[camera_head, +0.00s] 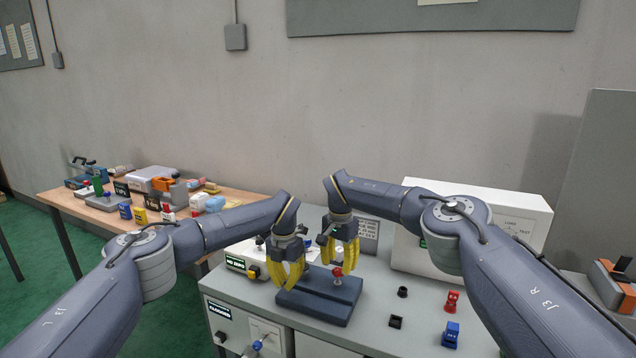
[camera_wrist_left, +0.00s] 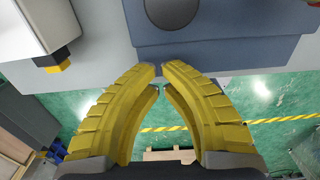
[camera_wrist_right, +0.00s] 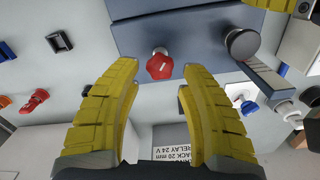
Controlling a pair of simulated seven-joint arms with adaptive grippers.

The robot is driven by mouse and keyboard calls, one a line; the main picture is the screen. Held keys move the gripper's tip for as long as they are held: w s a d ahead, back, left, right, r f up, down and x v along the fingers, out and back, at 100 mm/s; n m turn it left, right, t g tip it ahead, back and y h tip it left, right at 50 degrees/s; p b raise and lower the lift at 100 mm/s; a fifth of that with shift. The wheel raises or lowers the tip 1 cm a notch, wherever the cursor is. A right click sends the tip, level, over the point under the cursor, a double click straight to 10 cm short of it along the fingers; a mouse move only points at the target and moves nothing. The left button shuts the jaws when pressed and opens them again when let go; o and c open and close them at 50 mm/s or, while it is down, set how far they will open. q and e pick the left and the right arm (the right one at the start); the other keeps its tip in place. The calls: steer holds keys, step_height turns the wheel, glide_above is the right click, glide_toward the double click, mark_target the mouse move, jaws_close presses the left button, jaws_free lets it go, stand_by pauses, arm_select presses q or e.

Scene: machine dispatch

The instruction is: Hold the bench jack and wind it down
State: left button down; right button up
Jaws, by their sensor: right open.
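The bench jack is a dark blue slab (camera_head: 318,308) on the grey bench, with a red knob (camera_head: 337,272) on a short metal stem. In the right wrist view the red knob (camera_wrist_right: 160,65) stands ahead of the fingertips, beside a dark round-topped post (camera_wrist_right: 242,42). My right gripper (camera_head: 337,264) is open and empty, just above and behind the red knob. My left gripper (camera_head: 288,288) is at the jack's left end. In the left wrist view its fingertips (camera_wrist_left: 158,70) are close together near the slab's edge (camera_wrist_left: 220,55), with a thin gap and nothing visible between them.
A white box (camera_head: 480,222) stands behind on the right. Black sockets (camera_head: 396,322), a red piece (camera_head: 451,301) and a blue piece (camera_head: 450,334) sit on the bench right of the jack. A labelled unit (camera_head: 240,262) lies left. A cluttered wooden table (camera_head: 60,196) stands further left.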

arm_select(q)
steer(key=shift+r, duration=1.55)
arm_select(e)
steer(key=shift+r, duration=0.1)
